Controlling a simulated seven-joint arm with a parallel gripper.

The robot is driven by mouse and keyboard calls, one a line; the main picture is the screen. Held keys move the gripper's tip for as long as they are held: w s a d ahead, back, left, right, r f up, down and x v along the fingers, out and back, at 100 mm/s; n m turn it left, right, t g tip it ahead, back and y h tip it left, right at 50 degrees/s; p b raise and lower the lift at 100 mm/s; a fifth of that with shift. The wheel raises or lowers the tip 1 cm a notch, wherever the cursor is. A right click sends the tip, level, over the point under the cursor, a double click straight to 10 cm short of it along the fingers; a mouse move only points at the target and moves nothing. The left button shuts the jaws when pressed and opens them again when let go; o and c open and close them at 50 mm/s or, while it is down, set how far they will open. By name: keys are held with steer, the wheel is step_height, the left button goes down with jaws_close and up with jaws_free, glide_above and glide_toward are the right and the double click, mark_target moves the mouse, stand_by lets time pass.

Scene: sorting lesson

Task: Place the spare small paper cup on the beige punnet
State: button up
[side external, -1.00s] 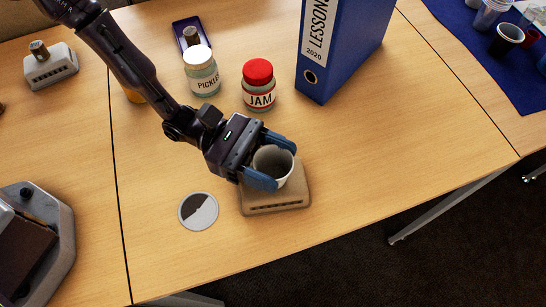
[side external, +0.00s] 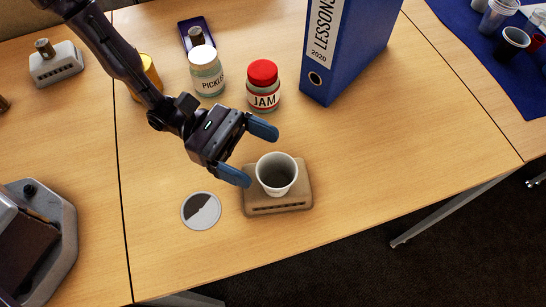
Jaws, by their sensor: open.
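A white paper cup (side external: 277,175) stands upright on a beige block-like holder (side external: 295,203) with a row of slots along its front, which looks like the beige punnet. The cup is empty as far as its inside shows. My gripper (side external: 251,154) is open, with its two blue fingers spread, up and to the left of the cup. Nothing is between the fingers, and they look apart from the cup.
A jam jar (side external: 263,86) and a pickle jar (side external: 206,74) stand behind my gripper. A blue binder (side external: 343,50) stands at the back. A round grey-and-brown disc (side external: 201,211) lies left of the punnet. More cups (side external: 512,42) are on a blue cloth at right. Table right of the punnet is clear.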

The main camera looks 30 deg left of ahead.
steer(key=a, duration=0.7)
steer(key=shift+a, duration=0.4)
steer(key=s+a+r+m+t+y, duration=0.2)
steer(key=s+a+r+m+y, duration=0.2)
steer(key=a+r+m+y, duration=0.2)
steer(key=s+a+r+m+t+y, duration=0.1)
steer(key=s+a+r+m+y, duration=0.3)
steer(key=a+r, duration=0.6)
steer(key=s+a+r+m+t+y, duration=0.2)
steer(key=s+a+r+m+y, duration=0.2)
steer(key=a+r+m+y, duration=0.3)
step_height(320, 180, up, 5)
steer(key=shift+s+a+f+m+t+y, duration=0.2)
steer(key=shift+a+m+t+y, duration=0.1)
steer(key=shift+a+m+y, duration=0.15)
